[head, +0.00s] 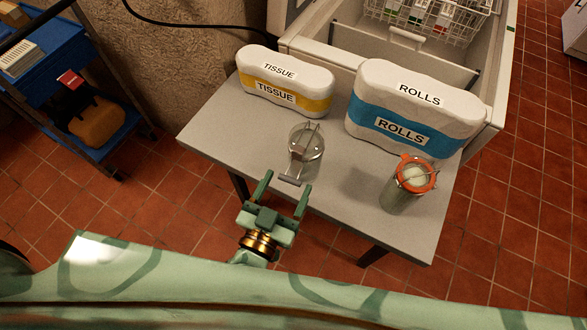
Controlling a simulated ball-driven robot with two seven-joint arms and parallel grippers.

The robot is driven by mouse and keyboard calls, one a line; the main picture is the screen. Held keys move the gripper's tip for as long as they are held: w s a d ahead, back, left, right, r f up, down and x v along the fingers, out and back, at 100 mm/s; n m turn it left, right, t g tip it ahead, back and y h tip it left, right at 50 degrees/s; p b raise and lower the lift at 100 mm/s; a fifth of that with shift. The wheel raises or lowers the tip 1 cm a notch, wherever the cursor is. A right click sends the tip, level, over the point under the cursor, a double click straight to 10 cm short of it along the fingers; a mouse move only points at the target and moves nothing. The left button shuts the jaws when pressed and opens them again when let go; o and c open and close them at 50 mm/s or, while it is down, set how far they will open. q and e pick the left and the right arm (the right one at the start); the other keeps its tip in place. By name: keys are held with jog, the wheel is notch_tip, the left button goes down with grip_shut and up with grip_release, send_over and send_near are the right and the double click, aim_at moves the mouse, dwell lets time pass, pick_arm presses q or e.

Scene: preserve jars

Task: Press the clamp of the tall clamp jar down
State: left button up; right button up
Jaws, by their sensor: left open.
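A clear glass jar (306,145) stands upright on the grey table, with wire and a flat grey clamp lever (290,180) at its near side. A second jar (402,195) stands to the right, with an orange ring and a wire clamp on its lid. Which jar is the tall one is hard to tell from above. My left gripper (286,181) is open and empty at the table's near edge. Its two fingers point at the clear jar, with the lever between or just beyond the fingertips in the picture; whether they touch is unclear. My right gripper is out of view.
Packs labelled TISSUE (285,82) and ROLLS (415,108) stand along the back of the table (350,188). Behind is an open white chest (426,62) with a wire basket. A blue cart (55,95) is at the left. The table between the jars is clear.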

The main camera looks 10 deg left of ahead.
aim_at(288, 182)
pick_arm(q)
jog(key=x, duration=0.4)
jog(key=shift+w, duration=0.25)
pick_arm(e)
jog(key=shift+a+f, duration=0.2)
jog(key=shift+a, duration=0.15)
